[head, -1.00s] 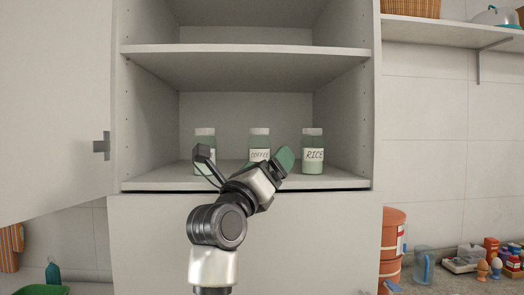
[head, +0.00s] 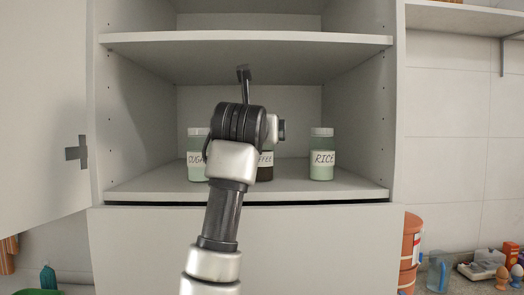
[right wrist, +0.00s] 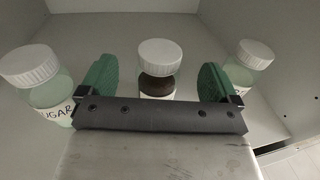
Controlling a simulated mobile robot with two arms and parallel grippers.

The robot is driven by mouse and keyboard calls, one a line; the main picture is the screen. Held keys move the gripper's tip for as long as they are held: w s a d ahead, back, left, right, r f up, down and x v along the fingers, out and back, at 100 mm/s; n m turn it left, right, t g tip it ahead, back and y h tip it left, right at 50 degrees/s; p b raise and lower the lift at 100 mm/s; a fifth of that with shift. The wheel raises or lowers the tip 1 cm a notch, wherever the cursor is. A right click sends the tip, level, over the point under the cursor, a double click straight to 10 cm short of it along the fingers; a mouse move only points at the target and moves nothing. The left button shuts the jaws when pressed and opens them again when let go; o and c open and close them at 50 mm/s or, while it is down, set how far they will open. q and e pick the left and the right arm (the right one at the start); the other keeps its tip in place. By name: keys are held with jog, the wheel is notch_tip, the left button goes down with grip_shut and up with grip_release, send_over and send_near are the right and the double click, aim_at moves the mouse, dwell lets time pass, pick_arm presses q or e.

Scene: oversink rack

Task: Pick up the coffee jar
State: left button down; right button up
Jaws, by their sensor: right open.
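The coffee jar (head: 266,166) stands on the lower cabinet shelf, between two other jars. It has a white lid and dark contents, and my arm covers much of it in the head view. In the right wrist view the coffee jar (right wrist: 158,58) stands upright, beyond the gripper's palm and between the lines of the two green finger pads. My right gripper (right wrist: 158,80) is open with nothing clamped, and a clear gap shows on each side of the jar. In the head view its fingers are mostly hidden behind my wrist. My left gripper is not in view.
The sugar jar (head: 196,168) stands left of the coffee jar and the rice jar (head: 322,158) right. An upper shelf (head: 245,40) is above my wrist. An open cabinet door (head: 45,110) is at the left. The lower shelf (head: 355,189) is bare right of the rice jar.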

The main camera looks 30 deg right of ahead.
jog(key=p+x, duration=0.1)
jog(key=x, duration=0.1)
jog(key=p+x, duration=0.1)
jog(key=x, duration=0.1)
jog(key=shift+w+d+r+p, duration=0.1)
jog(key=shift+r+p, duration=0.15)
jog(key=shift+p, duration=0.05)
jog(key=shift+w+d+f, duration=0.15)
jog(key=shift+d, duration=0.05)
jog(key=shift+a, duration=0.25)
jog(key=c, duration=0.6)
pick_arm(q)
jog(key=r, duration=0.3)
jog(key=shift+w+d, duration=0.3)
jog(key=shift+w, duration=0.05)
pick_arm(e)
jog(key=shift+d, duration=0.1)
jog(key=c, duration=0.9)
